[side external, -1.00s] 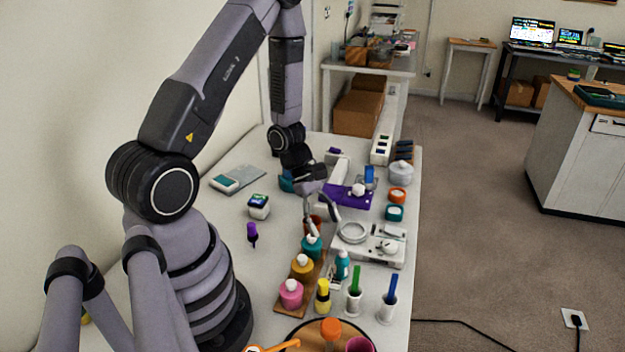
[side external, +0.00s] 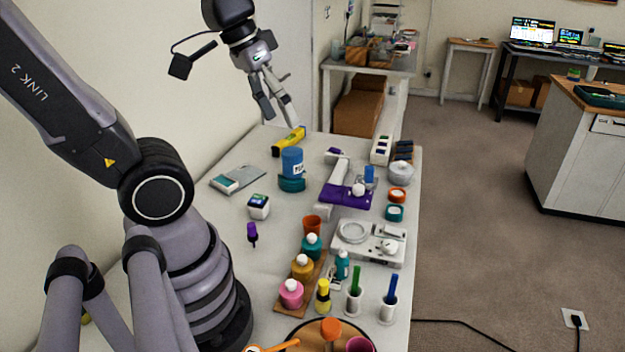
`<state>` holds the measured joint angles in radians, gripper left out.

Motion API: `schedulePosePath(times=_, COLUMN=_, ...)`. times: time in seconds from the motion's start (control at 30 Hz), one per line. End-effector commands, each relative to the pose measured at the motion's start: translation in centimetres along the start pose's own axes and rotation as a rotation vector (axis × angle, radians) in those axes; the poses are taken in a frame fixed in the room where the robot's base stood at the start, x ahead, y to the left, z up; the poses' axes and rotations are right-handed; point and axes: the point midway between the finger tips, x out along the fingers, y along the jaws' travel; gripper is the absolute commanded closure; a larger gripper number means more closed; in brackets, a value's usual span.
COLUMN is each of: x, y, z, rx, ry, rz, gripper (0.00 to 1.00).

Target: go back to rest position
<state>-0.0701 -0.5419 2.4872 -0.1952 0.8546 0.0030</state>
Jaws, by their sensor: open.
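My gripper (side external: 277,103) hangs in the air above the far end of the white table (side external: 215,245), in the upper middle of the side external view. Its fingers are spread apart, with nothing between them. My arm is folded back and raised on the left. The gripper is clear of the things on the table, and a yellow tool (side external: 289,141) lies behind and below its fingertips.
A blue jar (side external: 292,162) stands in a teal holder (side external: 291,183). The table's left part is mostly clear.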

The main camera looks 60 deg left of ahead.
Motion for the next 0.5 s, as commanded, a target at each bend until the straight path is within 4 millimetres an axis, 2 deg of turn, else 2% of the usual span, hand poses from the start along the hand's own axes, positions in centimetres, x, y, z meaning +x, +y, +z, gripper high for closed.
schedulePosePath(times=0.03, x=-1.2, y=-0.2, z=0.6, rx=0.065, ry=0.048, rz=-0.025, gripper=0.41)
schedulePosePath(times=0.1, x=-2.3, y=-0.8, z=1.1, rx=0.131, ry=0.092, rz=-0.062, gripper=0.41)
schedulePosePath(times=0.2, x=-3.2, y=-1.3, z=1.6, rx=0.183, ry=0.130, rz=-0.096, gripper=0.41)
schedulePosePath(times=0.5, x=-3.5, y=-1.5, z=1.7, rx=0.202, ry=0.143, rz=-0.110, gripper=0.41)
